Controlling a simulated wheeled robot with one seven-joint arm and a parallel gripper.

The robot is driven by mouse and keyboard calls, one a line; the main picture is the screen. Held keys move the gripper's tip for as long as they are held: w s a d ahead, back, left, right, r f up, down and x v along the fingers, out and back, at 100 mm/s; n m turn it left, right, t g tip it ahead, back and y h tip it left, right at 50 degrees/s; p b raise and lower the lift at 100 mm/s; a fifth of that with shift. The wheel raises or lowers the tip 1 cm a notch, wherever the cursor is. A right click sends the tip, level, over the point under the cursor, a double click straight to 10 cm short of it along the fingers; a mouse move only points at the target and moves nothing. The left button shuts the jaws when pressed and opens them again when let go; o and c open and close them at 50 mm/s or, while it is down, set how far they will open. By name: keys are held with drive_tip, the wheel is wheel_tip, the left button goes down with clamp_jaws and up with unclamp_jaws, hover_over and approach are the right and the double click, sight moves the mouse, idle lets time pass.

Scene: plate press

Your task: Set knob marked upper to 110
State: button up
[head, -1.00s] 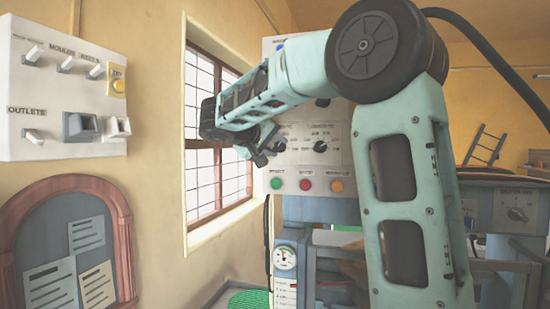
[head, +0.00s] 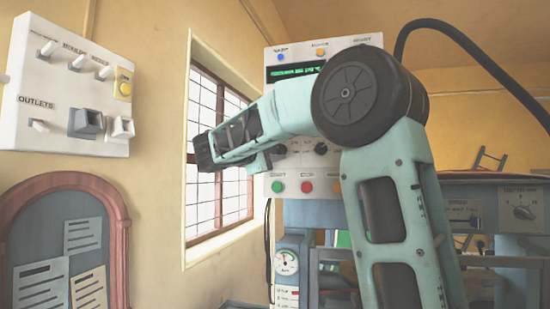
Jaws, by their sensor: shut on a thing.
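A pale control panel (head: 333,183) stands beyond my arm, with dark knobs on its face. The right knob (head: 321,149) of its lower pair shows clear of my arm. The left knob (head: 280,150) is partly hidden by my wrist, and its label and setting cannot be read. My gripper (head: 264,163) is at the panel's left side, close to that left knob, and is shut on it. Its fingertips are mostly hidden by the wrist.
A barred window (head: 218,170) is left of my wrist. A switch box (head: 70,95) hangs on the left wall. A gauge (head: 286,261) is below the panel.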

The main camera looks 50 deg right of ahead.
drive_tip(key=shift+s+f+n+t+h+b, duration=0.1)
drive_tip(key=shift+n+t+h+b, duration=0.4)
drive_tip(key=shift+n, duration=1.2)
drive_tip(key=shift+w+f+n+t+h+b, duration=0.2)
drive_tip(key=shift+n+t+b, duration=0.6)
drive_tip(key=shift+n, duration=0.9)
drive_tip(key=shift+s+f+n+t+h+b, duration=0.15)
drive_tip(key=shift+n+t+h+b, duration=0.25)
drive_tip(key=shift+n+b, duration=0.9)
drive_tip(key=shift+r+n+p, duration=0.1)
drive_tip(key=shift+n+p, duration=0.3)
drive_tip(key=shift+n, duration=0.3)
drive_tip(key=o, duration=1)
drive_tip(key=shift+s, duration=0.1)
drive_tip(key=b+v, duration=0.4)
drive_tip(key=v, duration=1.3)
drive_tip(key=shift+s+a, duration=0.1)
drive_tip(key=shift+s, duration=0.05)
